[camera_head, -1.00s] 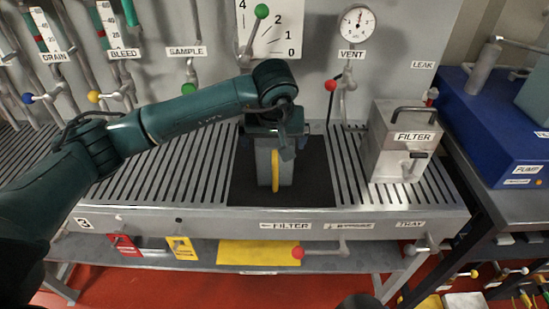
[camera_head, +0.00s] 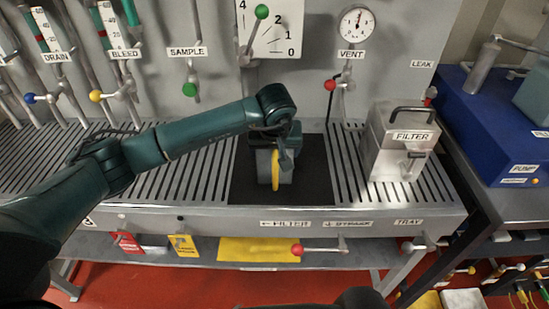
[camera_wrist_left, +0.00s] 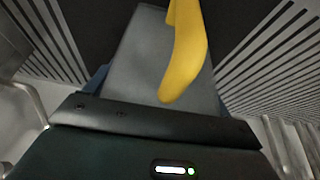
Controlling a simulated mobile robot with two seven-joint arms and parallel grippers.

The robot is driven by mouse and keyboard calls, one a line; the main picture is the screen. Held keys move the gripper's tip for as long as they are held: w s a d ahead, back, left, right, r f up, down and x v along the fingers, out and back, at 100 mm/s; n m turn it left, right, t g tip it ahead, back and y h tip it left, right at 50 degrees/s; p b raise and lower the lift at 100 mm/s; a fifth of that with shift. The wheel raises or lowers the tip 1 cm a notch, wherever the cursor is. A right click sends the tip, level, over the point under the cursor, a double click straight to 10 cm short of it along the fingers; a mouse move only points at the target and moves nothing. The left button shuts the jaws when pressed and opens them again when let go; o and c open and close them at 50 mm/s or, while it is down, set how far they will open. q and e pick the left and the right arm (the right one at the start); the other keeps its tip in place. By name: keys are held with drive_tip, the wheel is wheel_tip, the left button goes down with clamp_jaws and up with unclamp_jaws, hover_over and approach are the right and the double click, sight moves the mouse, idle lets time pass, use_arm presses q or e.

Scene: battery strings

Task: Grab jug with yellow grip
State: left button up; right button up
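A grey jug (camera_head: 263,168) with a yellow grip (camera_head: 275,170) stands on the dark mat in the middle of the slatted bench. My left gripper (camera_head: 274,143) is right above the jug, reaching down over its top. In the left wrist view, the jug's grey body (camera_wrist_left: 150,65) fills the middle, and the yellow grip (camera_wrist_left: 187,60) runs down its near side. The gripper's dark housing covers the lower part of that view. Its fingertips are hidden, so I cannot tell whether they touch the jug. My right gripper is not in view.
A metal FILTER box (camera_head: 398,142) with a top handle stands right of the dark mat (camera_head: 315,182). A blue pump unit (camera_head: 492,125) is farther right. Levers and pipes line the back wall. A red-knobbed lever (camera_head: 318,250) sticks out below the bench's front edge.

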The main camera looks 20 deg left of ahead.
use_arm(q)
drive_tip(key=c, duration=0.5)
